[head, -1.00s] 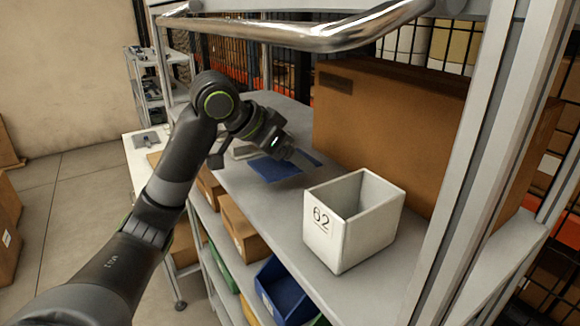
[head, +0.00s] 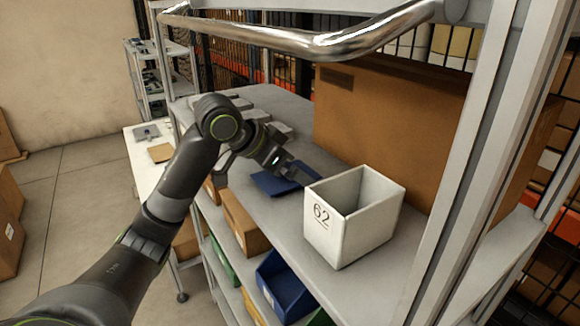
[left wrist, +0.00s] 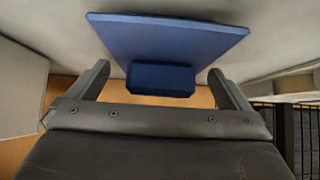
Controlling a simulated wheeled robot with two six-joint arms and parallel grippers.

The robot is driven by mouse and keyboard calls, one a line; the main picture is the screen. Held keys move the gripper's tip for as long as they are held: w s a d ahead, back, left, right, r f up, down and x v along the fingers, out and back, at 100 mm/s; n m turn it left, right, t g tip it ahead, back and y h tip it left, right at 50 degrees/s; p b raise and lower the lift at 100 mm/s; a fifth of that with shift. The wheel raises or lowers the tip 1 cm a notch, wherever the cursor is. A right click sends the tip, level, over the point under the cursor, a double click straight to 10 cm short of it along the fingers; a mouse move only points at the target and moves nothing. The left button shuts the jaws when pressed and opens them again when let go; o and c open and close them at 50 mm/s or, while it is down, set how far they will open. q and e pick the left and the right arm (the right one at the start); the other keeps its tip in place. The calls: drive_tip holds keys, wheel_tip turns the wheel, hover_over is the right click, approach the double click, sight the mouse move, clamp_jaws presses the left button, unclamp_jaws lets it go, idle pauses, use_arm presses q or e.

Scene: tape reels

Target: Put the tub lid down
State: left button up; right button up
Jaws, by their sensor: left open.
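The tub lid is a flat blue plate (head: 270,184) on the grey shelf top, left of the white tub marked 62 (head: 335,232). In the left wrist view the lid (left wrist: 165,38) has a blue block-shaped grip (left wrist: 160,79) facing my gripper. My left gripper (head: 298,172) is over the lid and hides part of it. In the left wrist view its fingers (left wrist: 159,78) are spread apart with the grip between them and a gap on each side. The lid appears to lie flat on the shelf. My right gripper is not in view.
A large brown cardboard box (head: 390,130) stands behind the tub. Several grey items (head: 262,118) lie farther back on the shelf (head: 285,225). A metal bar (head: 300,42) crosses above.

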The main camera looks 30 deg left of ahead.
use_arm(q)
drive_tip(key=shift+r, duration=0.15)
drive_tip(key=shift+s+a+r, duration=0.2)
drive_tip(key=shift+s+r, duration=0.05)
drive_tip(key=b+v, duration=0.3)
drive_tip(key=v, duration=0.8)
idle(0.3)
